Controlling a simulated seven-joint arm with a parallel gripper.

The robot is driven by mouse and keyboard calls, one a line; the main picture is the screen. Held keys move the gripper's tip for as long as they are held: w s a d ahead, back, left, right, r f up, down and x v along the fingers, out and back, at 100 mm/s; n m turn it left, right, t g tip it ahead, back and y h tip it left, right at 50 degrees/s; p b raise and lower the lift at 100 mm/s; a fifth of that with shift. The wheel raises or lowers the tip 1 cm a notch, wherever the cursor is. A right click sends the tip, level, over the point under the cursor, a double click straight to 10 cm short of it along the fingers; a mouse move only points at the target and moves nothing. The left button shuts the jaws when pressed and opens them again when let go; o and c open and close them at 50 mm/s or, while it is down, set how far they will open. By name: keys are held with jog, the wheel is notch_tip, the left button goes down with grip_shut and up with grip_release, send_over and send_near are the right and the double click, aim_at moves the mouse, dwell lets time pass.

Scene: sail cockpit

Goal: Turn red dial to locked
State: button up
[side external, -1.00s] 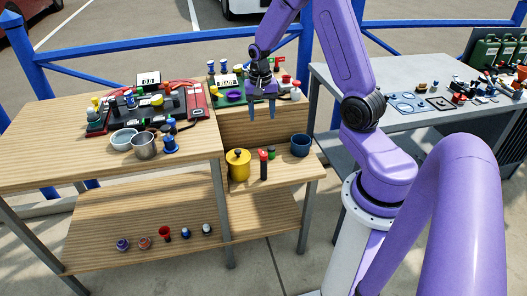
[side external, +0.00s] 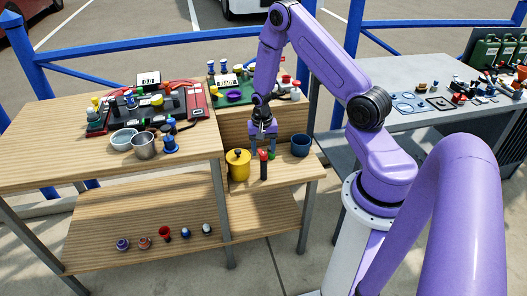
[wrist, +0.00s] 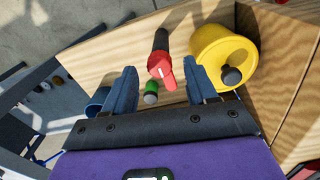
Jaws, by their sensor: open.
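A red dial (wrist: 163,68) with a pointed handle and a white mark sits at the end of a black cylinder in the wrist view. In the side view this red-and-black piece (side external: 264,166) is on the lower shelf, in front of the wooden step. My gripper (wrist: 162,76) is open, its two blue fingers on either side of the dial in the wrist view; I cannot tell whether they touch it. In the side view my gripper (side external: 263,149) points down just above the piece. Lock markings are too small to see.
A yellow pot (side external: 238,168) with a black knob stands close left of the dial. A small green-and-grey knob (wrist: 151,90) is close by, and a blue cup (side external: 300,146) stands to the right. The wooden step face (side external: 236,126) rises behind.

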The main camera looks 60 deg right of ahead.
jog(key=shift+f, duration=0.75)
jog(key=c, duration=1.1)
jog(key=shift+o, duration=0.2)
jog(key=shift+n, duration=0.3)
jog(key=n, duration=1.1)
jog(key=shift+s, duration=0.1)
jog(key=shift+n, duration=0.3)
